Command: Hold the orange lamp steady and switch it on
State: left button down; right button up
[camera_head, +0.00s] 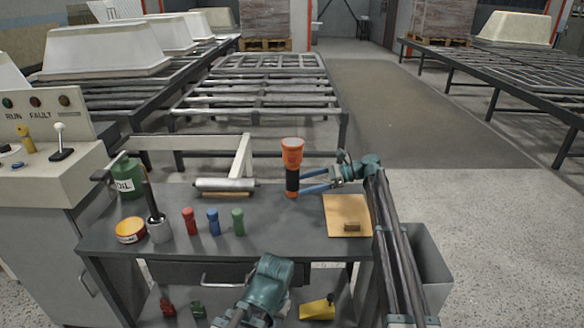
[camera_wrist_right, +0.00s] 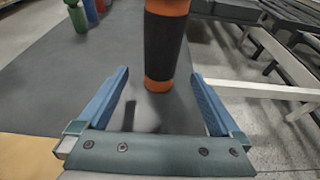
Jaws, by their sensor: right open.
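The orange lamp (camera_head: 292,167), with a wide orange head and a black grip, stands upright on the dark workbench (camera_head: 270,225). My right gripper (camera_head: 302,183) comes from the right, with its blue fingers pointing at the lamp's lower part. In the right wrist view, the open right gripper (camera_wrist_right: 161,75) has one finger on each side of the lamp (camera_wrist_right: 163,48), with gaps showing between fingers and grip. The lamp's top is cut off there, and I cannot make out a switch. A teal part of my left arm shows at the bottom middle; its gripper fingers do not show.
Red (camera_head: 189,221), blue (camera_head: 213,221) and green (camera_head: 238,221) small bottles stand left of the lamp. A wooden board (camera_head: 347,213) lies at right.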

aim_at(296, 186)
jog(key=shift+b+x, duration=0.45)
jog(key=shift+x, duration=1.5)
jog(key=c, duration=1.2)
